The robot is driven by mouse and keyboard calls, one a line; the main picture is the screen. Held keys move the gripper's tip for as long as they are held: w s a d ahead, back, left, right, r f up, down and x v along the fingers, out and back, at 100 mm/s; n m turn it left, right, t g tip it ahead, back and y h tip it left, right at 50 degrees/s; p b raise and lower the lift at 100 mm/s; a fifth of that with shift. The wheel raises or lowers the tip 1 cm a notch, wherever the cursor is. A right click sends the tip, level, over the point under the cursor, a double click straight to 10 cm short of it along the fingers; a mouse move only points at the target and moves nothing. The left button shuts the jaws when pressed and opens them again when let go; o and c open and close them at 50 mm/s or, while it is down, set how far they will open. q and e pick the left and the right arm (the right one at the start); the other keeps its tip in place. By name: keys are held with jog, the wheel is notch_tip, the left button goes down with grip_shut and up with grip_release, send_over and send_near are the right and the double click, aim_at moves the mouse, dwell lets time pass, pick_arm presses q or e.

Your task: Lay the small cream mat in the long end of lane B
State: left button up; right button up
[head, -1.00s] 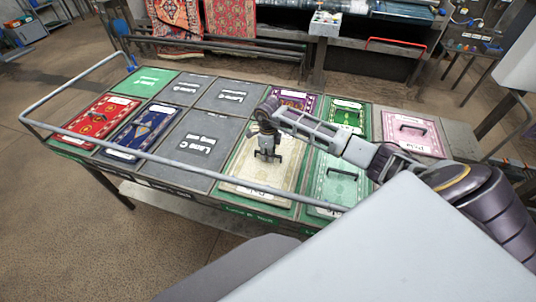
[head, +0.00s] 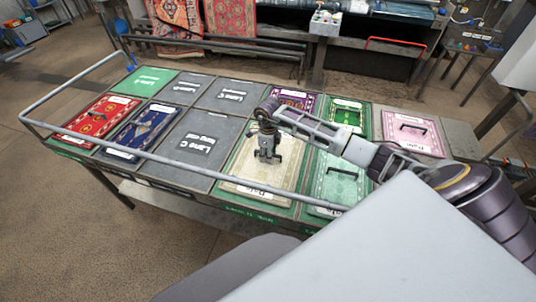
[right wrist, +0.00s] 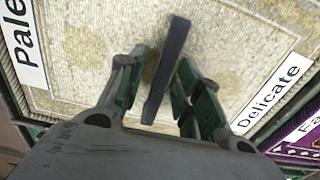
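A cream mat (head: 290,165) with a black handle lies flat in a front cell at the middle of the table. In the right wrist view the mat (right wrist: 90,35) carries white labels reading "Pale" and "Delicate". My right gripper (head: 267,159) is above it. The wrist view shows the gripper (right wrist: 165,95) open, with the handle (right wrist: 168,65) between its fingers and gaps on both sides. A blue mat (head: 147,128) lies in a front cell left of the bare "Lane C" long cell (head: 182,165). I cannot read a "Lane B" label. My left gripper is out of view.
A grey rail (head: 180,160) runs along the table's near side. Two grey back cells are bare.

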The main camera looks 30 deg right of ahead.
notch_tip(320, 180, up, 10)
jog(key=shift+r+b, duration=0.25)
jog(key=shift+b, duration=0.45)
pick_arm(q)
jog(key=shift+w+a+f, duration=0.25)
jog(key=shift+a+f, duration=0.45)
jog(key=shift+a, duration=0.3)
pick_arm(e)
jog(key=shift+r, duration=0.85)
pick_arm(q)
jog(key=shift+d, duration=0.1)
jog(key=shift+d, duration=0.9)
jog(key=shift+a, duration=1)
